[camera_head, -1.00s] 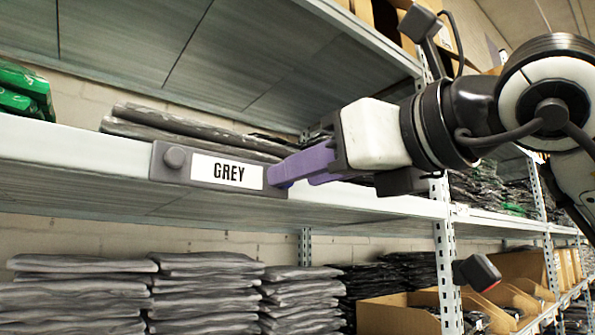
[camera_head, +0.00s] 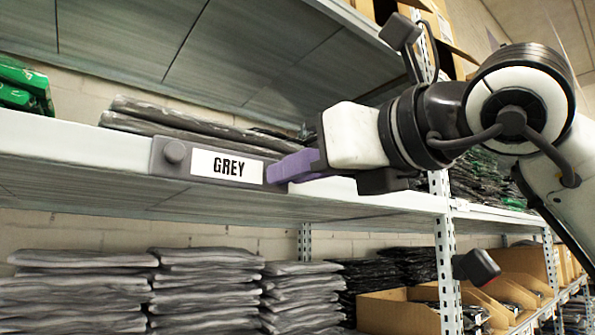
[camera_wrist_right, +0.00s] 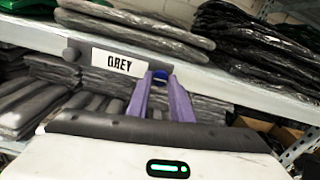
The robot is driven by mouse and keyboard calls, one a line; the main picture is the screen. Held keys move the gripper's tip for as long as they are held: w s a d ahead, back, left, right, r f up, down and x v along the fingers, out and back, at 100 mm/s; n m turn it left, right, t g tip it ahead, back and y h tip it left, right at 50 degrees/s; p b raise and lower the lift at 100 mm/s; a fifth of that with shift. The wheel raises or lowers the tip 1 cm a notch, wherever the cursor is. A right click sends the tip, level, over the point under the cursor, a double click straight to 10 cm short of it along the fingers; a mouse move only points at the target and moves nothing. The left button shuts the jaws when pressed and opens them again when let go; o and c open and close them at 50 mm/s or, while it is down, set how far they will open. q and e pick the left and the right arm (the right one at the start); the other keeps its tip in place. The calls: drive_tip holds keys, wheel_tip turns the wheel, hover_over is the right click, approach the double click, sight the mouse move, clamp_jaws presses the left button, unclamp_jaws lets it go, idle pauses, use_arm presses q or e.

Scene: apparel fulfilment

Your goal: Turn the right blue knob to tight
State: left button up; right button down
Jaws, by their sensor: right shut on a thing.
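A grey label holder (camera_head: 165,168) with a white card (camera_head: 226,167) reading GREY sits on the front edge of the middle shelf. A grey round knob (camera_head: 175,153) is at its left end. My right gripper (camera_head: 279,172) has purple fingers shut at the holder's right end. In the right wrist view the right blue knob (camera_wrist_right: 159,75) shows between the fingertips (camera_wrist_right: 160,80), which grip it. The fingers hide this knob in the head view. The knob's exact turn cannot be seen. My left gripper is not in view.
Folded grey garments lie on the middle shelf (camera_head: 70,150) behind the label and in stacks (camera_head: 205,290) below. Green packages (camera_head: 22,88) lie at the left. A metal upright (camera_head: 446,260) and cardboard boxes (camera_head: 395,312) stand at the right.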

use_arm(q)
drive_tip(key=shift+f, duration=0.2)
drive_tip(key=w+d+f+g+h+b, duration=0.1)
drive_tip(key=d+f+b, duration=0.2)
drive_tip(key=b, duration=0.7)
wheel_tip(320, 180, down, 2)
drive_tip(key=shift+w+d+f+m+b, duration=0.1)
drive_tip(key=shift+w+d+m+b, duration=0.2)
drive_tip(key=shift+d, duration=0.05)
use_arm(e)
drive_tip(key=m, duration=1.7)
drive_tip(key=shift+s+a+r+m, duration=0.1)
drive_tip(key=shift+m, duration=0.2)
drive_tip(key=c, duration=1.6)
unclamp_jaws()
drive_tip(key=shift+o, duration=0.2)
